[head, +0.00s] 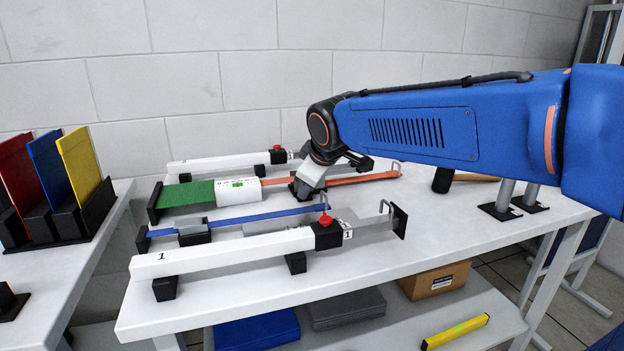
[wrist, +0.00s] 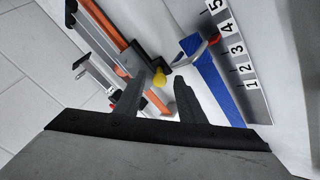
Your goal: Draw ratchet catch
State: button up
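I cannot tell for sure which part is the ratchet catch. In the wrist view a small yellow knob (wrist: 159,78) shows at a black block beside an orange bar (wrist: 100,20), between and beyond my fingertips. My gripper (wrist: 157,88) is open, with two dark fingers apart and nothing held. In the head view my gripper (head: 307,186) is low over the orange strip (head: 363,179), its fingertips partly hidden. A blue strip (head: 245,220) lies nearer the front; it also shows in the wrist view (wrist: 216,82), with a grey and red piece at its far end.
A white rail (head: 225,252) with a black end block and red knob (head: 323,219) runs along the front; a similar rail (head: 220,165) stands behind. A green strip (head: 187,193) meets a white labelled sleeve (head: 238,191). Upright coloured plates (head: 80,160) stand left. The table's right side has posts (head: 505,195).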

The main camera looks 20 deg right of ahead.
jog(key=v, duration=1.7)
jog(key=shift+s+r, duration=0.15)
jog(key=shift+s, duration=0.05)
